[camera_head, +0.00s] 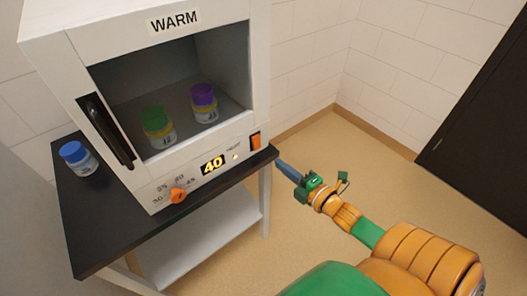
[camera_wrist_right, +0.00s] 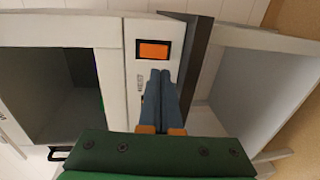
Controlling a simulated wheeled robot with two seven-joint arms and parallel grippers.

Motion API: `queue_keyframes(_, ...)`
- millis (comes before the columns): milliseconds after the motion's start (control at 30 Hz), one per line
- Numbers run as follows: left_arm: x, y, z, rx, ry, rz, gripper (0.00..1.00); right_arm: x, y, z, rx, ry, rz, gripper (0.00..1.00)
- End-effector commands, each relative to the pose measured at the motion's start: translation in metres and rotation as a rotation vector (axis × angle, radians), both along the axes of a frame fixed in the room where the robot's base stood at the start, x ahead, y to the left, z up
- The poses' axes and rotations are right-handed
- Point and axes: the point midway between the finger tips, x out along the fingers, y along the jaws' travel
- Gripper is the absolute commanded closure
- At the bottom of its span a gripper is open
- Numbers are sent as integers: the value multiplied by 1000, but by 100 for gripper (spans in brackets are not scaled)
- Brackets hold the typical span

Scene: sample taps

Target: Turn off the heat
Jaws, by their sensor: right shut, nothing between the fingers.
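The white warming cabinet (camera_head: 140,189), labelled WARM, stands on a black-topped table. Its orange rocker switch (camera_head: 255,141) sits at the lower right of the front panel, beside the word HEAT and a small glowing light (camera_head: 236,156). The display (camera_head: 212,165) reads 40, and an orange dial (camera_head: 178,195) is below left of it. In the right wrist view the switch (camera_wrist_right: 154,50) is just beyond the fingertips. My right gripper (camera_head: 281,166) is shut and empty, right of the switch and apart from it in the head view. My left gripper is not in view.
Inside the cabinet stand a green-capped jar (camera_head: 157,127) and a purple-capped jar (camera_head: 204,103). A blue-capped jar (camera_head: 78,158) stands on the black tabletop (camera_head: 92,238) at left. A dark door (camera_head: 480,120) is at right, with open floor before it.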

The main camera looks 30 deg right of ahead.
Motion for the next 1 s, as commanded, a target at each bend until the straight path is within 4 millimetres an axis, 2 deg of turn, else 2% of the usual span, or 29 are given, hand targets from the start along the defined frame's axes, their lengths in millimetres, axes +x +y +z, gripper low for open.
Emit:
queue_keyframes(200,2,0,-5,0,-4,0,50,48,3,-7,0,-3,-1,100)
queue_keyframes(400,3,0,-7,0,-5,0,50,76,6,-12,0,0,0,100)
queue_keyframes(567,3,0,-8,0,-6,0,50,85,7,-12,0,0,0,100)
queue_keyframes(867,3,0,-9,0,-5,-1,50,85,7,-13,1,0,0,100)
queue_keyframes(933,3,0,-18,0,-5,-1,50,86,7,-19,2,-17,-1,100)
queue_keyframes(1000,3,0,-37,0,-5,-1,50,90,7,-27,6,-60,-2,100)
